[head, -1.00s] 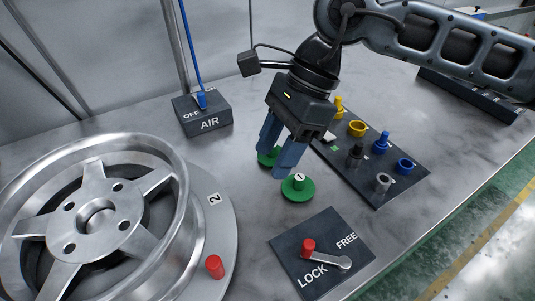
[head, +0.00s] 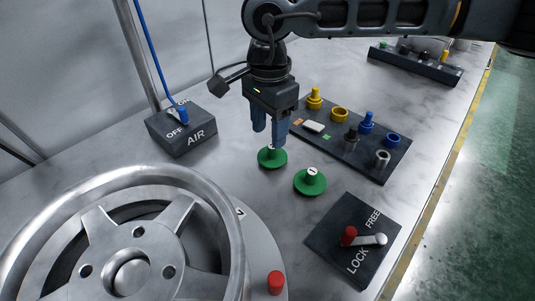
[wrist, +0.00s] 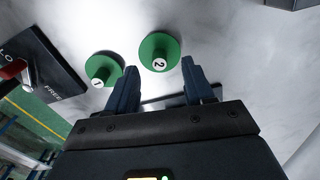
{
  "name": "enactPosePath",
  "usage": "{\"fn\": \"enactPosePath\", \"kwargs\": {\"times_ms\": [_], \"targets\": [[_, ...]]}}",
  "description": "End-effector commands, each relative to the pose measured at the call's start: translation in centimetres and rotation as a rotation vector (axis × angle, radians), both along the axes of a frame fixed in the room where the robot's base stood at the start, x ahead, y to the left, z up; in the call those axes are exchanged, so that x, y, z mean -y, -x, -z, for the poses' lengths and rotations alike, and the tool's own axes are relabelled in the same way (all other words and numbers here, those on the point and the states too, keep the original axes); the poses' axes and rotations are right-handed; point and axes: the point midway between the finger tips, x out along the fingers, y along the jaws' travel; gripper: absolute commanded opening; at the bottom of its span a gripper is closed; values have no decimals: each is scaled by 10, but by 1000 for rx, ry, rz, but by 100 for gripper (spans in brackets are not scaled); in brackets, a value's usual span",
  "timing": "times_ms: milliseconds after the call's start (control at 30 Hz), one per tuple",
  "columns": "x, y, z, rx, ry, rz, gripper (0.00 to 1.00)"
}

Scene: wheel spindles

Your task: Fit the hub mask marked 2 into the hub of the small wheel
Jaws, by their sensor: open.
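The green hub mask marked 2 (wrist: 160,52) stands on the bench with its peg up. In the head view it (head: 272,159) is just below my gripper's fingers, which partly cover its label. My gripper (head: 269,138) is open and points down, with nothing held. In the wrist view the mask shows beyond and between the fingertips (wrist: 160,66). A second green mask, marked 1 (head: 310,182), stands beside it to the right. One silver spoked wheel (head: 105,222) lies at lower left with its round central hub (head: 131,277) facing up. The label by the wheel is mostly hidden.
A dark tray (head: 360,160) with yellow, blue, black and grey parts lies behind the masks. The LOCK/FREE lever panel (head: 330,228) is at front right, the AIR switch box (head: 178,133) at back left. A red peg (head: 276,283) stands beside the wheel.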

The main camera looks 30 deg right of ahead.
Motion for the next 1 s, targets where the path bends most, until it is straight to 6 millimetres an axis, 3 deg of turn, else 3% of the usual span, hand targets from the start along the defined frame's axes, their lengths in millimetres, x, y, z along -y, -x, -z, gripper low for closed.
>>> {"fn": "enactPosePath", "kwargs": {"times_ms": [333, 667, 1000], "targets": [[7, 1, 44, -2, -3, 2, 52], [7, 1, 50, 0, -1, 0, 52], [7, 1, 50, 0, -1, 0, 20]]}}
